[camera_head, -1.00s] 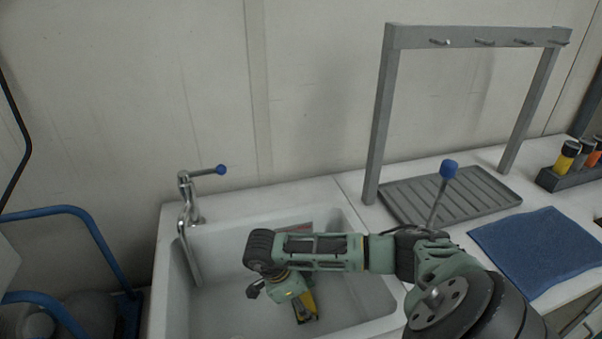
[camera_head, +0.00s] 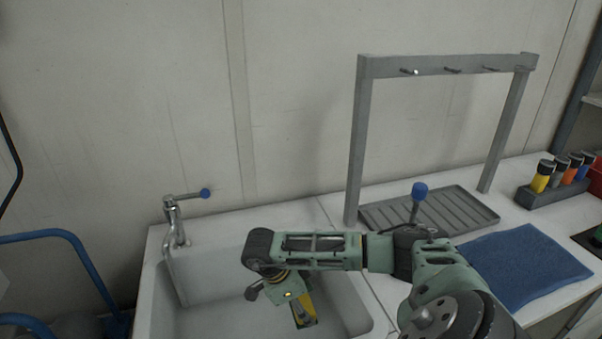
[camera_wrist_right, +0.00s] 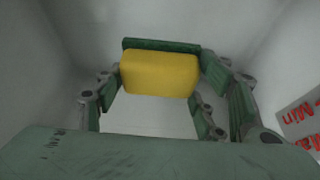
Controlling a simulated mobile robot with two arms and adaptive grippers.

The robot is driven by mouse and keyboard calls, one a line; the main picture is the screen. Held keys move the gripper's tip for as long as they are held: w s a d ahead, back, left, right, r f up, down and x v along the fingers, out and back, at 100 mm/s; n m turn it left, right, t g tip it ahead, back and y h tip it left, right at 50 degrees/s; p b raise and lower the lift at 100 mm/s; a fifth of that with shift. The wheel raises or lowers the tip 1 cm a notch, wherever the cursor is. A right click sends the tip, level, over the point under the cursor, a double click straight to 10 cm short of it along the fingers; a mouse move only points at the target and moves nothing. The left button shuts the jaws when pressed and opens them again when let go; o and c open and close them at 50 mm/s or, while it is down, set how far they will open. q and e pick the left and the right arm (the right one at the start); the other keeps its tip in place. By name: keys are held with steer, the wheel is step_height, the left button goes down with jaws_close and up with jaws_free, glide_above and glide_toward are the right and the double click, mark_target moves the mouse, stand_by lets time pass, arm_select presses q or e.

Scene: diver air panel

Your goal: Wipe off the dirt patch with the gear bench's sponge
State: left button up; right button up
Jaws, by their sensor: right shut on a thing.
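My right gripper (camera_wrist_right: 160,82) is shut on the sponge (camera_wrist_right: 160,72), a yellow block with a dark green layer along its far side. In the head view the sponge (camera_head: 304,309) shows as a small yellow piece below my right wrist, inside the white sink basin (camera_head: 205,283). My right arm reaches across the sink from the right. The fingertips are largely hidden by the wrist in the head view. No dirt patch can be made out. My left gripper is not in view.
A tap (camera_head: 173,222) with a blue-tipped lever stands at the sink's back left. A grey rack (camera_head: 357,140) stands over a ribbed drain tray (camera_head: 460,207). A blue cloth (camera_head: 525,265) lies at the right, near a holder of several coloured cylinders (camera_head: 540,196). Red lettering (camera_wrist_right: 300,120) marks the sink wall.

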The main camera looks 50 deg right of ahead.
step_height(320, 180, up, 2)
steer(key=shift+r+p, duration=0.2)
steer(key=shift+p, duration=0.35)
steer(key=shift+r, duration=0.15)
steer(key=shift+a, duration=0.1)
